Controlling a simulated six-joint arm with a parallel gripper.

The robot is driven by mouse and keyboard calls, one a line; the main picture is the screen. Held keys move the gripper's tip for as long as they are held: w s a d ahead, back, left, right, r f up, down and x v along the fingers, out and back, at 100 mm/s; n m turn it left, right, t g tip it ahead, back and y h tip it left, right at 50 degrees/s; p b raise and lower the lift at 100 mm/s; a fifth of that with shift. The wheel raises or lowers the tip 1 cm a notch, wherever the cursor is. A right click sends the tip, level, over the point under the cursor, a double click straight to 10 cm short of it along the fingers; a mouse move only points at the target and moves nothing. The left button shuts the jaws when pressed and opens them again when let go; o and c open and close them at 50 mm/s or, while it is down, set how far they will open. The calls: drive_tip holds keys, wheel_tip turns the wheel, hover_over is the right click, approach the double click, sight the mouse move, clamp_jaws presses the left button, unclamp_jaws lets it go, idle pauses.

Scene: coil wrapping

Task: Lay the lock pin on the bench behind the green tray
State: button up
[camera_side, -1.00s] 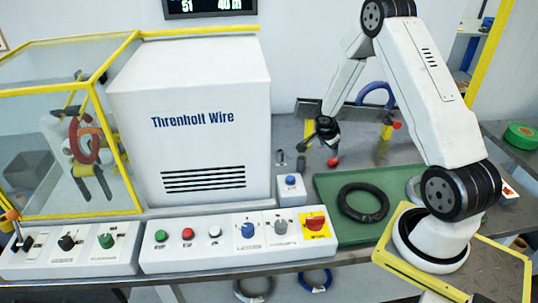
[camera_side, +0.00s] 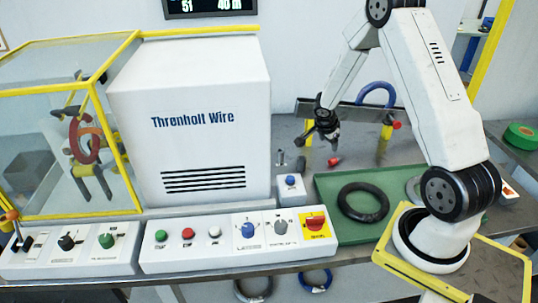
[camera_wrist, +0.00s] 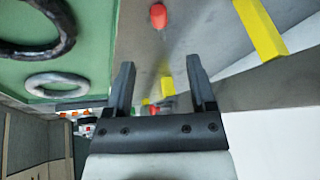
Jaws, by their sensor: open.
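The lock pin, seen as a small red piece (camera_side: 334,161), lies on the grey bench just behind the green tray (camera_side: 328,199), near its back left corner. In the wrist view the red piece (camera_wrist: 158,16) lies on bare bench beyond my fingertips, beside the tray (camera_wrist: 97,45). My gripper (camera_side: 332,146) is above the bench, a little above the pin and apart from it. In the wrist view my gripper (camera_wrist: 161,78) has its fingers spread with nothing between them. The tray holds a black coil (camera_side: 343,205) and a grey ring (camera_wrist: 58,86).
A rack with yellow posts (camera_side: 386,131) and a blue coil (camera_side: 378,92) stands behind my gripper. Small metal cylinders (camera_side: 281,158) and a blue-button box (camera_side: 290,188) stand left of the pin. The white machine (camera_side: 190,120) is further left. Bench right of the pin is clear.

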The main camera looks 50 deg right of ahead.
drive_tip(key=shift+a, duration=0.1)
drive_tip(key=s+a+r+n+y, duration=0.1)
drive_tip(key=s+a+r+n, duration=0.1)
drive_tip(key=a+n, duration=0.5)
drive_tip(key=s+a+r+n+t+y, duration=0.1)
drive_tip(key=a+r+n, duration=0.4)
drive_tip(key=a, duration=0.7)
drive_tip(key=s+a+r+n+t+y, duration=0.1)
drive_tip(key=s+a+r+n, duration=0.3)
drive_tip(key=a+n, duration=0.5)
drive_tip(key=shift+s+a+n+y, duration=0.3)
drive_tip(key=shift+s+a+y, duration=0.2)
drive_tip(key=shift+y, duration=0.4)
drive_tip(key=shift+w, duration=0.1)
